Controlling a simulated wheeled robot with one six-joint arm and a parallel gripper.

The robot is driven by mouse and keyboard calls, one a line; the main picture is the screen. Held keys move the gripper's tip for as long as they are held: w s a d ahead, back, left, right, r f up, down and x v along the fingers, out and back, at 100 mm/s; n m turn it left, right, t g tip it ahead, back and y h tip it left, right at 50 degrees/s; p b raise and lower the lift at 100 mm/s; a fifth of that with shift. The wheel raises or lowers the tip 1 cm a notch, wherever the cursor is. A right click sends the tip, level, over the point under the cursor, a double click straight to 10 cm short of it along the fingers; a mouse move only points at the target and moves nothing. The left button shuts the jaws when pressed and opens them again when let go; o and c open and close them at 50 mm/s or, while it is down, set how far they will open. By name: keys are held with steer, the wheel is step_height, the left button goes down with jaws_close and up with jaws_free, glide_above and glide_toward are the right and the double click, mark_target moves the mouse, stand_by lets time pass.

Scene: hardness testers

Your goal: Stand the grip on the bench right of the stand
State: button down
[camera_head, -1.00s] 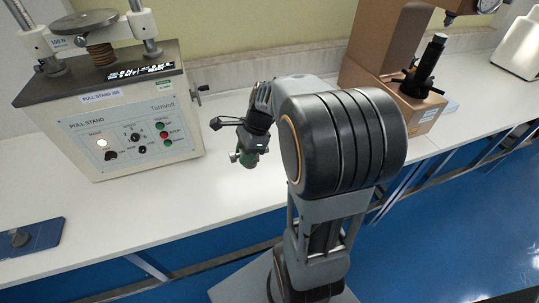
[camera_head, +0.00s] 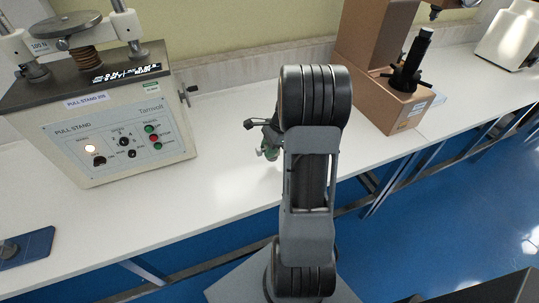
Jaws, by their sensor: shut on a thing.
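The pull stand (camera_head: 112,143) is a cream box with a dark top, metal columns and a front panel of buttons, at the left of the bench. My gripper (camera_head: 267,138) is to the right of the stand, in front of the bench top, and partly hidden by my arm. It is shut on the grip (camera_head: 270,152), a small green piece with metal parts. The grip's lower end shows against the white bench surface. I cannot tell whether it touches the bench.
The white bench (camera_head: 222,160) is clear between the stand and a brown tester (camera_head: 372,92) on the right. A blue mat (camera_head: 38,243) with a small metal piece (camera_head: 9,249) lies at the front left. A white device (camera_head: 512,38) stands at the far right.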

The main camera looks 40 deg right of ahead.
mark_target(275, 158)
steer(key=shift+d+f, duration=0.15)
steer(key=shift+f, duration=1.6)
steer(key=shift+f, duration=0.1)
steer(key=shift+d+f, duration=0.1)
steer(key=shift+f, duration=0.05)
steer(key=c, duration=0.9)
jaws_free()
